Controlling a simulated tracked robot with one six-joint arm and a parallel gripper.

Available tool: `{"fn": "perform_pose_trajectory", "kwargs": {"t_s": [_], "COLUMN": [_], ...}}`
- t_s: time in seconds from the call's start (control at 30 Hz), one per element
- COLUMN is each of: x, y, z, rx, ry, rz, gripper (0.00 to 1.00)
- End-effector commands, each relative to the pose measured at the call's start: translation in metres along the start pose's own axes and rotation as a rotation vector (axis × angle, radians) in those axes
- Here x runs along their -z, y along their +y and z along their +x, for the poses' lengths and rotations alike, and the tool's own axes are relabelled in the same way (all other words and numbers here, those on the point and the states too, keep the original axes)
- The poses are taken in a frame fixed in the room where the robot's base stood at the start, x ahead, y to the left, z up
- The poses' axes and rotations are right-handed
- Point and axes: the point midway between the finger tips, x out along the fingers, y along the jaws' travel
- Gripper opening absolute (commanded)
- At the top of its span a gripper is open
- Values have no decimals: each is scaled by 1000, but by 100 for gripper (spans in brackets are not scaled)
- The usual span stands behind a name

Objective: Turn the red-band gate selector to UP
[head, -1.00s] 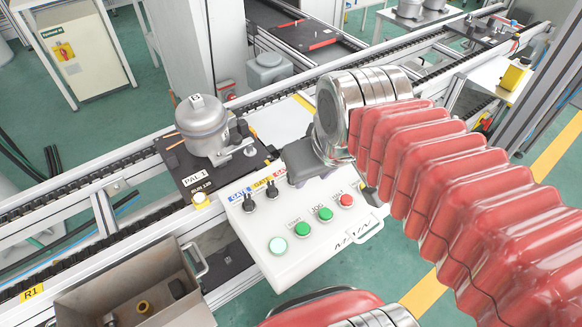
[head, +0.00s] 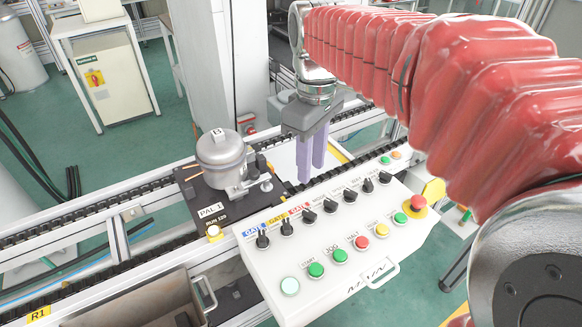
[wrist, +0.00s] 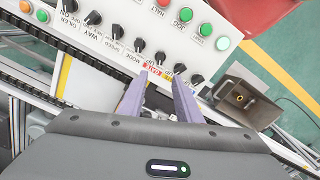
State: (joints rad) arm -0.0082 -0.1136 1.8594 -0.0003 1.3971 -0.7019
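The red-band gate selector (head: 309,217) is a black knob beside a red GATE label on the white sloped panel (head: 350,255). It also shows in the wrist view (wrist: 160,57), just beyond the fingertips. The yellow-band (head: 287,228) and blue-band (head: 262,240) selectors stand to its left in the head view. I cannot tell which way its pointer is set. My gripper (head: 312,175) points down near the panel's back edge, behind the red-band selector in the head view. Its two purple fingers are apart with nothing between them, in the wrist view too (wrist: 160,77).
More black selectors (head: 350,195) continue the row to the right. Green and red buttons and a red emergency stop (head: 418,202) lie on the panel. A compressor (head: 221,158) sits on a pallet to the left. A conveyor runs behind, and an open metal bin (head: 150,300) is front left.

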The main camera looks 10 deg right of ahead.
Motion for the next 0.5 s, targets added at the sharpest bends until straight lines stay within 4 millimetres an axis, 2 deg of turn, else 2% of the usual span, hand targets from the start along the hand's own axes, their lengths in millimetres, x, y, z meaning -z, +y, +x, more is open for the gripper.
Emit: {"fn": "perform_pose_trajectory", "kwargs": {"t_s": [0.27, 0.5], "x": [0, 0], "y": [0, -1], "z": [1, 16], "rx": [0, 1], "ry": [0, -1], "rz": [1, 2], "gripper": [31, 31]}}
